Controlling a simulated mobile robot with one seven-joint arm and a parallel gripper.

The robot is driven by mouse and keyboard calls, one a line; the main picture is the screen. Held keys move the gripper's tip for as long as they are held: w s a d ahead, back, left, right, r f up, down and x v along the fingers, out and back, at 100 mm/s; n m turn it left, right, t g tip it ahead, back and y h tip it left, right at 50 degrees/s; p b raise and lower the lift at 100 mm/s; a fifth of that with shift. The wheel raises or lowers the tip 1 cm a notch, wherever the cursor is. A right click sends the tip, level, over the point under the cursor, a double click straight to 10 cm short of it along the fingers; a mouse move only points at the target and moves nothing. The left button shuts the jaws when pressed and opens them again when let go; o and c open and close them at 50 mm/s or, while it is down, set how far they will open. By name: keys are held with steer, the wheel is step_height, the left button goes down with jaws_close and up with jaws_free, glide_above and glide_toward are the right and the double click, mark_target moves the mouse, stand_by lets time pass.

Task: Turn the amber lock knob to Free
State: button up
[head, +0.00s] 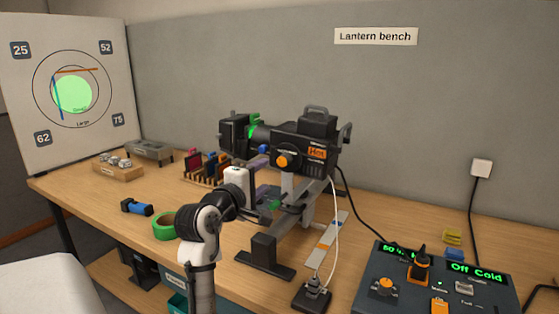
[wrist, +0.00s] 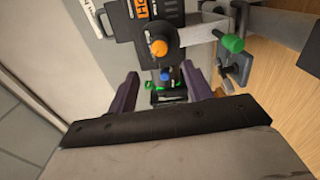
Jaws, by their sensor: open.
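An amber-orange round knob (head: 282,160) sits on the side of the black lantern (head: 318,128), beside an orange "Hot" display. In the wrist view the knob (wrist: 159,47) shows above and beyond my fingertips. Its pointer and any Free or lock marking are too small to read. My gripper (head: 262,178) has purple fingers and is open, just left of and below the knob in the head view. In the wrist view a small blue knob (wrist: 166,76) appears between the fingers of my gripper (wrist: 163,88). I see no finger touching the amber knob.
A green knob (wrist: 232,43) lies right of the fingers in the wrist view. The lantern stands on a rail with dark feet (head: 262,257). A control desk (head: 437,285) reading "Off Cold" is at front right. Green tape (head: 163,226) and coloured slides (head: 205,168) lie left.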

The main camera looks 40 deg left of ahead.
mark_target(282, 163)
steer(key=p+x, duration=0.2)
steer(key=x, duration=0.8)
steer(key=shift+c, duration=0.2)
steer(key=c, duration=0.9)
